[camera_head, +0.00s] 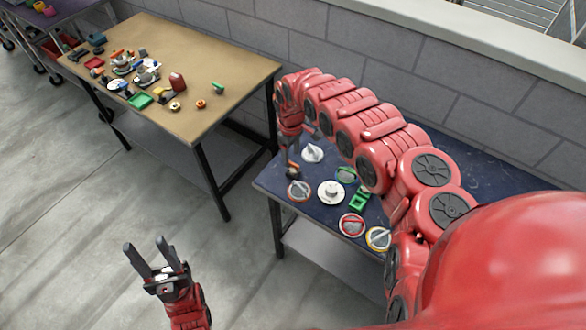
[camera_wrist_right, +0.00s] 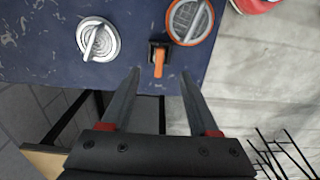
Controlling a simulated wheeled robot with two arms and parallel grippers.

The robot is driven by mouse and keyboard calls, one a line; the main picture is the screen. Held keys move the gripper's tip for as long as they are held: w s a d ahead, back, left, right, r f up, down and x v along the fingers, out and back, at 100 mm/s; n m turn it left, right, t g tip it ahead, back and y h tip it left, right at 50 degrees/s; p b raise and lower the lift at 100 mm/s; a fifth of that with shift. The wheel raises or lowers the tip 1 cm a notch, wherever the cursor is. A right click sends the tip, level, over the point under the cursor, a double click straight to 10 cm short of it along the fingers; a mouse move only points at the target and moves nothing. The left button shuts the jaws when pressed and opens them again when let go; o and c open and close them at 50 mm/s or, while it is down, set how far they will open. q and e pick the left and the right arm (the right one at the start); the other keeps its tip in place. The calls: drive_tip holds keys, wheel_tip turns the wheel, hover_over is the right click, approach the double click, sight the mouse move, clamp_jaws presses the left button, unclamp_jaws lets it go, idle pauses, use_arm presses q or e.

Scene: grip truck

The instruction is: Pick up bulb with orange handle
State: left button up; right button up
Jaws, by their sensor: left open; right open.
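A small black square piece with an orange handle (camera_wrist_right: 159,62) lies on the blue table, between and just beyond the fingertips of my right gripper (camera_wrist_right: 160,76), which is open and empty. It also shows in the head view (camera_head: 293,173), partly behind the gripper. A round grey piece with an orange rim (camera_wrist_right: 190,20) lies beside it, close to one fingertip; the head view shows it too (camera_head: 299,191). My right gripper in the head view (camera_head: 290,158) reaches down over the table's left end. My left gripper (camera_head: 144,244) is open and empty above the floor.
The blue table (camera_head: 269,183) also bears a silver round knob (camera_wrist_right: 98,39), a white disc (camera_head: 331,193), green pieces (camera_head: 359,200), a red round piece (camera_head: 352,225) and a yellow-rimmed one (camera_head: 378,238). A tan table (camera_head: 215,65) with many small parts stands behind, left.

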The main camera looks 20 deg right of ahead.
sight(293, 163)
drive_tip(key=f, duration=0.2)
drive_tip(key=f+p, duration=0.1)
drive_tip(key=shift+s+d+f, duration=0.1)
drive_tip(key=shift+s+f, duration=0.1)
drive_tip(key=shift+f, duration=0.2)
drive_tip(key=shift+d+f, duration=0.1)
drive_tip(key=shift+f, duration=0.45)
clamp_jaws()
